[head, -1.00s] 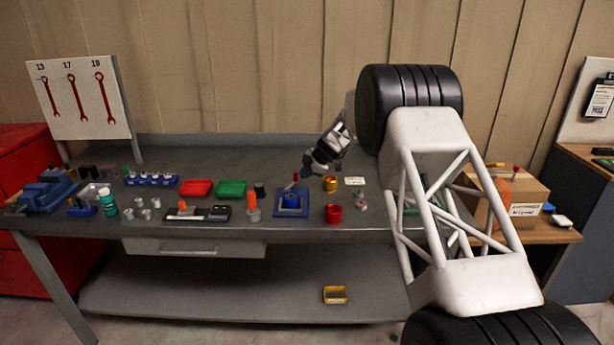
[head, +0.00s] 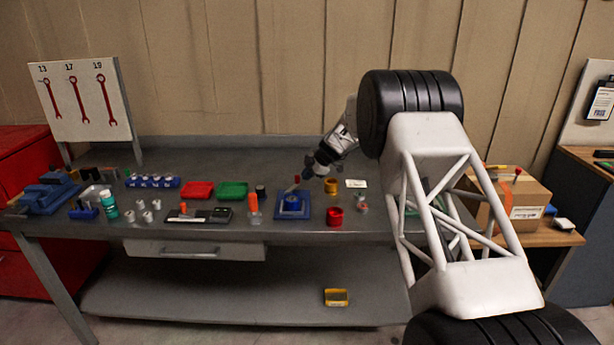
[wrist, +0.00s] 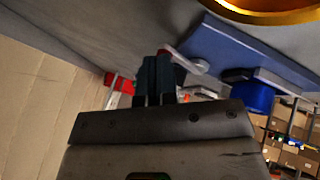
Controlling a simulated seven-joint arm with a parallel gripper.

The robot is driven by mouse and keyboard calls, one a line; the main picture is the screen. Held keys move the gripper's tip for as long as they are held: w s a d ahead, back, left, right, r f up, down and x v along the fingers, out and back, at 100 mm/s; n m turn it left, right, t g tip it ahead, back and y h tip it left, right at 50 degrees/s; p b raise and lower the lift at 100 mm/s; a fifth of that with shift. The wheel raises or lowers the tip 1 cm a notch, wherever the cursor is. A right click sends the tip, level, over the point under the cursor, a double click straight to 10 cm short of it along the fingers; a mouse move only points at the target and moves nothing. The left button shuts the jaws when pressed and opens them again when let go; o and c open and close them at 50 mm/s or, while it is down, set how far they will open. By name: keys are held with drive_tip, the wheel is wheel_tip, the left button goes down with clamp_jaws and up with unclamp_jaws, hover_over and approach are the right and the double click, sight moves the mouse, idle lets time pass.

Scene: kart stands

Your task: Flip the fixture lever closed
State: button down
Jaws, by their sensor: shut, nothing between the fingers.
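The fixture is a blue base plate (head: 281,213) with a blue block on the bench. Its grey lever stands up from the plate, with a red tip (head: 297,179). In the wrist view the blue plate (wrist: 235,48) is at the top, and the lever's red end (wrist: 164,51) shows right by my fingertips. My gripper (head: 307,174) is shut and empty, just right of the lever tip in the head view. In the wrist view my gripper (wrist: 157,62) points at the lever's end; I cannot tell whether they touch.
A gold cup (head: 331,186) and a red cup (head: 334,217) stand right of the fixture. An orange-topped piece (head: 253,203) and a green tray (head: 232,190) are to its left. A large white frame with black tyres (head: 410,100) covers the bench's right side.

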drive_tip(key=v, duration=0.7)
drive_tip(key=shift+d+r, duration=0.15)
drive_tip(key=shift+r, duration=0.15)
drive_tip(key=s+d+r+m+h, duration=0.1)
drive_tip(key=s+d+r+m, duration=0.4)
drive_tip(key=s, duration=0.7)
drive_tip(key=s+d+r+m+h, duration=0.1)
drive_tip(key=s+r+m, duration=0.2)
drive_tip(key=s+r, duration=0.6)
drive_tip(key=s+d+r+m+h, duration=0.15)
drive_tip(key=s+r+m, duration=0.25)
drive_tip(key=s, duration=1)
drive_tip(key=s+d+f+m+h, duration=0.1)
drive_tip(key=s+d+f+m, duration=0.1)
drive_tip(key=s, duration=1)
drive_tip(key=s+d+f+m+h, duration=0.1)
drive_tip(key=s+d+m, duration=0.2)
drive_tip(key=s, duration=1)
drive_tip(key=s+d+f+m+h, duration=0.1)
drive_tip(key=s+m, duration=0.5)
drive_tip(key=s, duration=0.6)
drive_tip(key=shift+s+d+f, duration=0.35)
drive_tip(key=shift+d+f, duration=0.45)
drive_tip(key=shift+d, duration=0.2)
